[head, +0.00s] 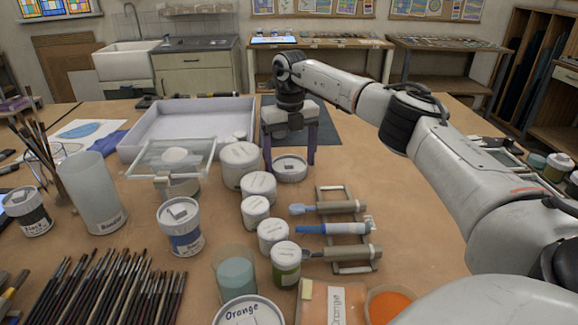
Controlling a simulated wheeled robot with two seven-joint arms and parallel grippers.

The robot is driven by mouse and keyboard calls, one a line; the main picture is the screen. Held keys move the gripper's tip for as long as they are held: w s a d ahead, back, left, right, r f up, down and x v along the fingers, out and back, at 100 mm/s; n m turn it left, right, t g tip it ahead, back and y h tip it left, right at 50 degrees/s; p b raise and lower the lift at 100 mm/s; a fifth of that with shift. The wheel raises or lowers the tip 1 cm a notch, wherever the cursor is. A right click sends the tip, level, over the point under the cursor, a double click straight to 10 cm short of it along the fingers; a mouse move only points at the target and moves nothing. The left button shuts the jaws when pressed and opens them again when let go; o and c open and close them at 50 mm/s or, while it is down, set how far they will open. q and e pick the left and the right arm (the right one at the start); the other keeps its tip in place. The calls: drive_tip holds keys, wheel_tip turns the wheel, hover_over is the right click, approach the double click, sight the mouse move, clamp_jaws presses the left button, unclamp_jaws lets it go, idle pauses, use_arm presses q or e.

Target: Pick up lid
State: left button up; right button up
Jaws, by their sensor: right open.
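A round white lid or lidded pot (290,168) with a small dark label on top stands on the table; I cannot tell whether the lid is separate from a pot. My right gripper (289,152) points down over it, with its two dark purple fingers apart, one toward each side of it. Nothing shows held between them. Another round lid marked "Orange" (240,311) lies at the front edge of the view, partly cut off. My left gripper is not in view.
Several white lidded pots (241,164) crowd just left of the right gripper. A rack with brush-like tools (343,208) lies in front. A pale tray (190,122), a clear-topped stand (172,160) and a tall beaker (90,192) stand left. Brushes (110,285) cover the front left.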

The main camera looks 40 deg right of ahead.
drive_tip(key=shift+f, duration=0.2)
drive_tip(key=c, duration=0.7)
drive_tip(key=shift+r, duration=0.1)
drive_tip(key=shift+c, duration=0.2)
